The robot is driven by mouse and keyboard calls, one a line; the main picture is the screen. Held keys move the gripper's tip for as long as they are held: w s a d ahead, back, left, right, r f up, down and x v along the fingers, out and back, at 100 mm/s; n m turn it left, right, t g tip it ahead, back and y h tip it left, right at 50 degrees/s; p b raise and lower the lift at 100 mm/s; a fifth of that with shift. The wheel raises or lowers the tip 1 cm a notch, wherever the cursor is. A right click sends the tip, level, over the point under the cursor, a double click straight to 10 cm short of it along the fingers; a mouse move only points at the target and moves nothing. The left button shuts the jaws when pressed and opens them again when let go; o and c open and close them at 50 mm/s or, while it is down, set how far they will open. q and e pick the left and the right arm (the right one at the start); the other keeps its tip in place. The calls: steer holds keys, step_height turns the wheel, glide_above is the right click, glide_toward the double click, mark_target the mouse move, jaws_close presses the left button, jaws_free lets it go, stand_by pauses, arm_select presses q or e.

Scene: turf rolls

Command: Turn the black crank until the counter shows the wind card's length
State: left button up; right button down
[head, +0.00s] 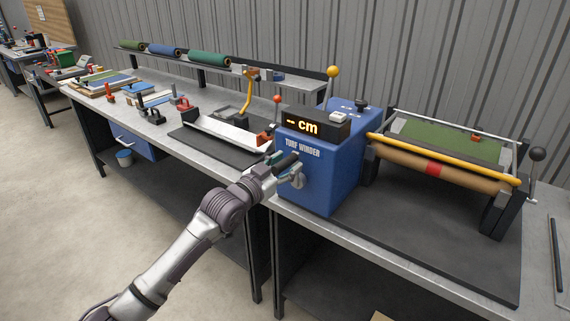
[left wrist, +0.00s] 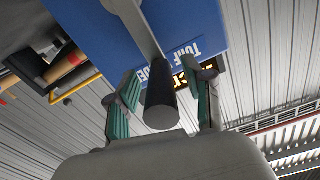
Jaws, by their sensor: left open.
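The blue turf winder (head: 318,178) stands on the bench, with a black counter box (head: 335,122) on top. The counter's orange display (head: 301,126) reads "-- cm". The black crank's grip (head: 286,161) is at the winder's front face. In the left wrist view the black grip (left wrist: 161,100) points toward the camera on a grey metal arm (left wrist: 136,20). My left gripper (head: 283,170) is open, with its green-padded fingers on either side of the grip. I cannot tell whether they touch it. I cannot make out a wind card. My right gripper is out of view.
Left are a white tray (head: 222,133), tools and a shelf with turf rolls (head: 209,58).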

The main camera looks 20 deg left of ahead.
arm_select(q)
steer(key=shift+c, duration=0.2)
jaws_close()
steer(key=shift+d, duration=0.1)
